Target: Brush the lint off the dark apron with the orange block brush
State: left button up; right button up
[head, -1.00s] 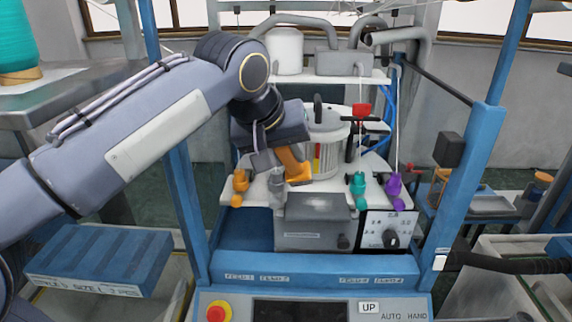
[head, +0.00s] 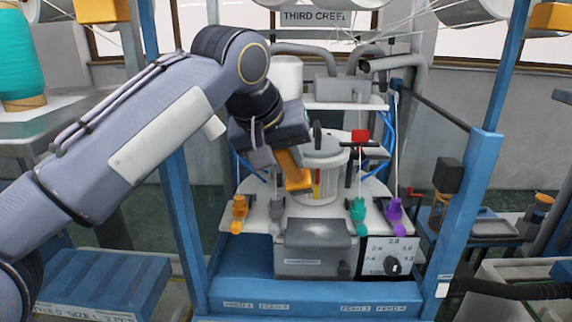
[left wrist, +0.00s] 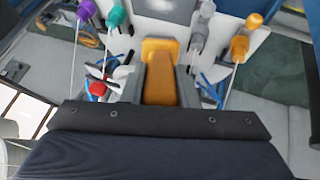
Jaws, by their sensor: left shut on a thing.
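The orange block brush (head: 294,172) is in my left gripper (head: 282,157), in front of the round machine body. It hangs tilted above the machine's pale ledge, apart from the grey box. In the left wrist view the brush (left wrist: 160,72) sits between the two grey fingers. The dark grey sloping top (head: 318,234) of the box at the machine's front carries a pale patch that looks like lint; it may be the apron, but I cannot tell surely. My right gripper is in neither view.
Orange (head: 239,210), teal (head: 358,212) and purple (head: 394,210) yarn guides stand along the ledge. A dial panel (head: 388,258) is right of the box. Blue posts (head: 470,190) flank the machine. A red-topped part (head: 360,136) stands behind the ledge.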

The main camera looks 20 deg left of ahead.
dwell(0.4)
pick_arm(q)
jog(key=shift+w+d+f+b, duration=0.1)
jog(key=shift+d+f+b, duration=0.05)
jog(key=shift+f+b, duration=0.85)
jog(key=shift+f, duration=0.1)
